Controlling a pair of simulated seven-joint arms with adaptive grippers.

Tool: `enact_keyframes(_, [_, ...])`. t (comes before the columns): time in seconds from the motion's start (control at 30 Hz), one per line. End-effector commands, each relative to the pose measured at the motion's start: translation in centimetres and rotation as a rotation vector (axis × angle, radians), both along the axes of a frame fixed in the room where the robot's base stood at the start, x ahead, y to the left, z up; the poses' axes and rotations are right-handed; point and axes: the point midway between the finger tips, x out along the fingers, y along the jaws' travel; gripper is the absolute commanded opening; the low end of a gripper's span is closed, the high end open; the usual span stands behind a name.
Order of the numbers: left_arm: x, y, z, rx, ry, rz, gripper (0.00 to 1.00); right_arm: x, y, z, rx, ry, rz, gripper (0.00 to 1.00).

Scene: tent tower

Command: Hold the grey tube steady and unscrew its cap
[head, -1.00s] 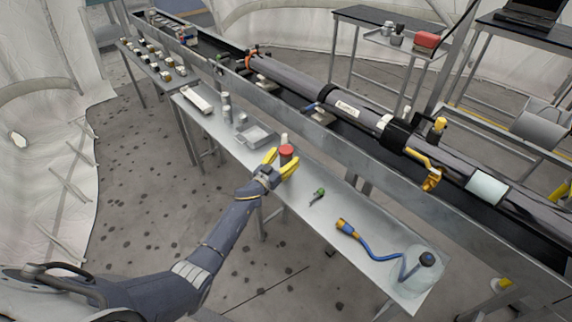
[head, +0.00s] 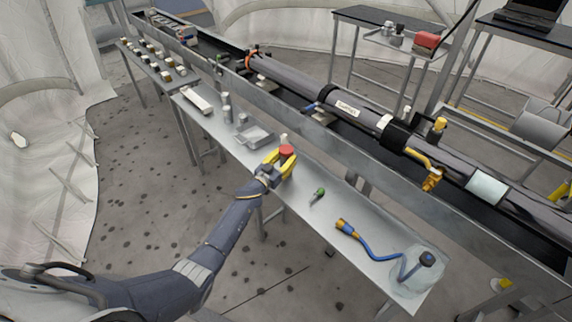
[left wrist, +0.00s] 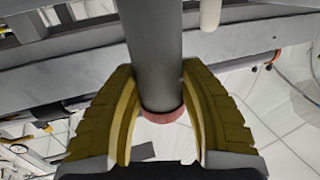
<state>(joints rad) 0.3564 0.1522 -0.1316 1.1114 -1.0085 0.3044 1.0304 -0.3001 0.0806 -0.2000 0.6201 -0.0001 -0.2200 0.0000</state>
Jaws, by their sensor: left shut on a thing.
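The grey tube (left wrist: 152,50) runs between the two yellow fingers of my left gripper in the left wrist view. Its red cap (head: 286,150) shows above the fingers in the head view, and a red rim of it (left wrist: 163,115) shows at the tube's end in the left wrist view. My left gripper (head: 281,160) is shut on the tube, over the bench. The fingers hide most of the tube's body in the head view. A yellow part, seemingly of my right gripper (head: 562,191), shows at the right edge of the head view, too cut off to judge its jaws.
The narrow metal bench (head: 300,215) holds a small green-topped item (head: 319,193), a blue hose (head: 375,249), a grey tray (head: 254,136) and small cylinders (head: 227,107). A long dark pipe (head: 300,84) lies in a trough behind the bench.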

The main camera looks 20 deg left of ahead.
Motion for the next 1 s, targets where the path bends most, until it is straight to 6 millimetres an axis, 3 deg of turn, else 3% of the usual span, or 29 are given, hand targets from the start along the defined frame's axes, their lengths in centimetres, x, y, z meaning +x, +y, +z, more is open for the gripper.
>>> enact_keyframes(0.33, [0.0,0.0,0.3,0.001,-0.001,-0.001,0.07,0.0,0.0,0.0,0.000,0.000,0.000,0.44])
enact_keyframes(0.57, [0.1,0.2,1.9,0.005,-0.004,-0.001,0.07,0.0,0.0,0.0,0.000,0.000,0.000,0.44])
enact_keyframes(1.0, [0.1,0.1,9.9,0.004,-0.007,-0.003,0.07,0.0,0.1,0.0,0.001,0.000,0.000,0.44])
